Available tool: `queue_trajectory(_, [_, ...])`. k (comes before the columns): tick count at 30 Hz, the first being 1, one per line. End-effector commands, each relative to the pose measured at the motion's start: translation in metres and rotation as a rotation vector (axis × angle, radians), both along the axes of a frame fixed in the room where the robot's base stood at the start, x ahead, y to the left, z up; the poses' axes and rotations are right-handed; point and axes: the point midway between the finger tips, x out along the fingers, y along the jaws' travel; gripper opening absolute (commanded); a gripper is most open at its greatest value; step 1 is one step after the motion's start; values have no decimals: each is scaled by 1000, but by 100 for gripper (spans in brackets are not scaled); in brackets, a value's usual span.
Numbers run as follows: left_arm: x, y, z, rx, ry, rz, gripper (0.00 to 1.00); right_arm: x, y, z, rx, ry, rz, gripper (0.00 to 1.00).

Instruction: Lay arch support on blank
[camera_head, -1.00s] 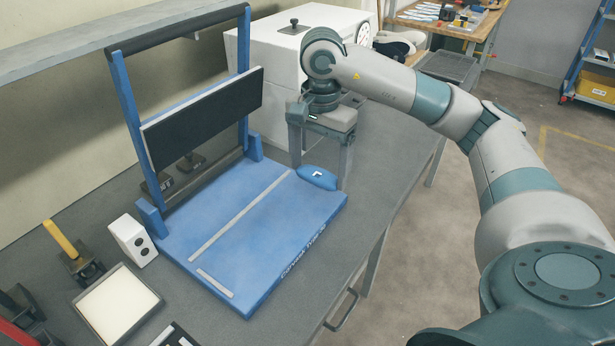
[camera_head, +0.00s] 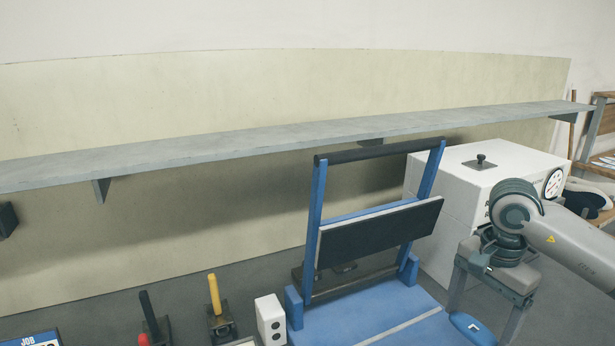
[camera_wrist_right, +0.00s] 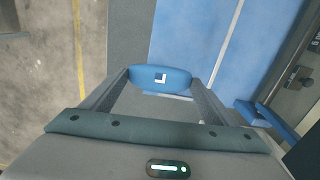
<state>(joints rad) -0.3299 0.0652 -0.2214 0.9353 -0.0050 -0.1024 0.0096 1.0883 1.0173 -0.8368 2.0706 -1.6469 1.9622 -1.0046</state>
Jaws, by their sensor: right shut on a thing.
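The arch support is a blue rounded pad (camera_wrist_right: 159,84) with a white L-shaped mark. My right gripper (camera_wrist_right: 160,73) is shut on it, one finger at each end. In the head view, the pad (camera_head: 471,327) shows low at the right, between the fingers of my right gripper (camera_head: 478,322), over or beside the right edge of the blue base board (camera_head: 420,333). I cannot tell whether the pad touches the board. I see no insole blank in the current views. My left gripper is not in view.
A blue frame with a dark hinged panel (camera_head: 382,234) stands behind the board. A white machine (camera_head: 459,203) is right of it. A white block (camera_head: 270,320) and yellow-handled tool (camera_head: 215,298) stand left. A grey shelf (camera_head: 250,152) spans the wall above.

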Motion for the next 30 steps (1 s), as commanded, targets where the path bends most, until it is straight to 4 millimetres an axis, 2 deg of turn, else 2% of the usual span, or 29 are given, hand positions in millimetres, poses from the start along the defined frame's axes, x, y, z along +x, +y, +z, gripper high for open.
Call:
queue_trajectory(5, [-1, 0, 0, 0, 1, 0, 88, -2, 28, -13, -2, -3, 185, 60])
queue_trajectory(11, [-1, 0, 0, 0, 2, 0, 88, -13, 78, -37, -4, -5, 542, 60])
queue_trajectory(18, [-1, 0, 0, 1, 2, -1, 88, -35, 131, -64, -3, -3, 976, 60])
queue_trajectory(24, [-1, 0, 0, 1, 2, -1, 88, -48, 151, -75, 0, -1, 1165, 60])
queue_trajectory(30, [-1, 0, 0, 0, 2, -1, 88, -50, 154, -76, 1, -1, 1196, 60])
